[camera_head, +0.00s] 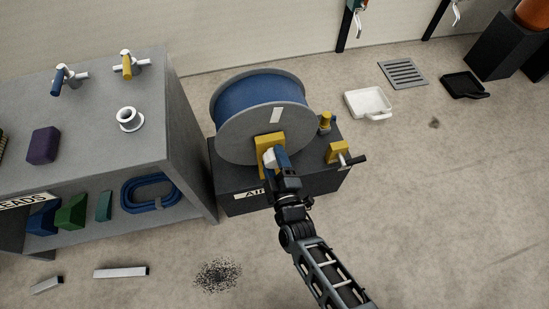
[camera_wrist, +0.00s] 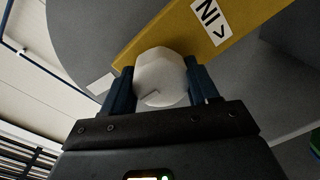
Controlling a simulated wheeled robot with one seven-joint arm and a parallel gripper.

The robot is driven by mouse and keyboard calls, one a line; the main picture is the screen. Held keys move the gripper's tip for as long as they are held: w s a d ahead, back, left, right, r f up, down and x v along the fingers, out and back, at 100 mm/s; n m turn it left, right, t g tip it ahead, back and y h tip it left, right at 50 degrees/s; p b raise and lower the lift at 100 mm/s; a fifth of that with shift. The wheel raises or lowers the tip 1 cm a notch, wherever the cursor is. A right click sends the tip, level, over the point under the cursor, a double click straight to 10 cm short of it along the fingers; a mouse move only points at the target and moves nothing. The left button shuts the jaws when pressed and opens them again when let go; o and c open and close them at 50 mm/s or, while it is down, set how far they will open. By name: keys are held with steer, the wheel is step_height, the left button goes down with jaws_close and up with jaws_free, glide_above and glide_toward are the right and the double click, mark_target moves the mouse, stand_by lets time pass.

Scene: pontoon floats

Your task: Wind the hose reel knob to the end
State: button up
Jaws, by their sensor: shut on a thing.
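The hose reel is a large grey drum (camera_head: 240,137) wound with blue hose (camera_head: 258,92), standing on a dark base (camera_head: 315,182). A yellow crank plate (camera_head: 266,141) crosses its front face; in the wrist view the plate (camera_wrist: 190,35) carries a white label reading "IN" with an arrow. The white faceted knob (camera_wrist: 161,78) sticks out from this plate. My gripper (camera_wrist: 160,88) is shut on the knob, with one dark blue finger on each side. In the head view my gripper (camera_head: 275,160) covers part of the knob and plate.
A yellow block with a dark-handled lever (camera_head: 338,152) and a yellow-topped fitting (camera_head: 325,122) sit on the base at right. A grey bench (camera_head: 190,140) stands close at left. A white tray (camera_head: 368,102) lies on the floor behind right. The floor at right is mostly clear.

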steer(key=shift+a+r+n, duration=0.15)
steer(key=shift+n, duration=0.35)
steer(key=o, duration=1)
steer(key=shift+o, duration=0.2)
steer(key=p+v, duration=0.1)
steer(key=v, duration=0.6)
steer(key=shift+s+p, duration=0.35)
